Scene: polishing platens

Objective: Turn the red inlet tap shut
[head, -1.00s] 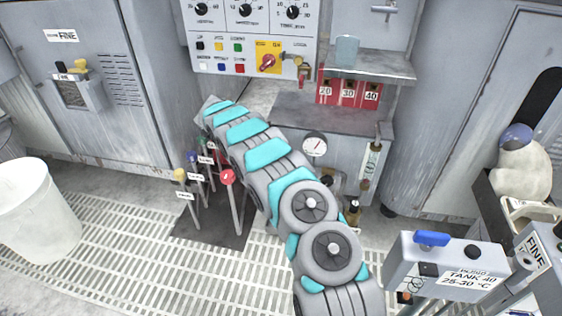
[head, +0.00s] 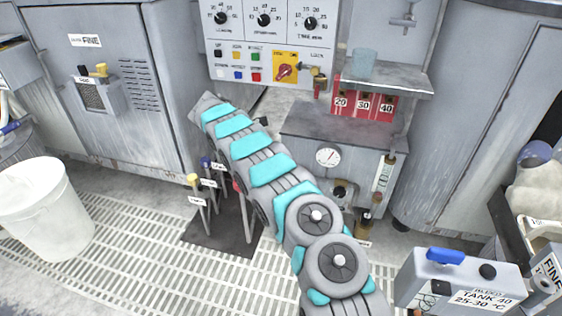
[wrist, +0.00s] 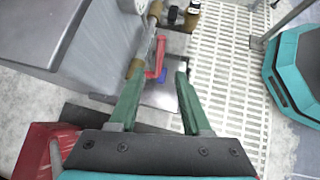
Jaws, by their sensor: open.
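In the wrist view a red tap lever (wrist: 157,58) shows ahead, between the lines of my two green fingers. It sits beside a clear tube with brass fittings, close to the grey cabinet side. My gripper (wrist: 159,78) is open, with nothing held between its fingers. Whether a fingertip touches the lever cannot be told. In the head view my arm hides my gripper, and I cannot make out this lever there.
A blue part (wrist: 164,75) lies just below the lever. A grey cabinet (wrist: 65,30) stands close on the left. A red object (wrist: 40,150) with a grey rod is at lower left. Posts with coloured knobs (head: 194,180) stand left of my arm. Grated floor (wrist: 225,50) is open at right.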

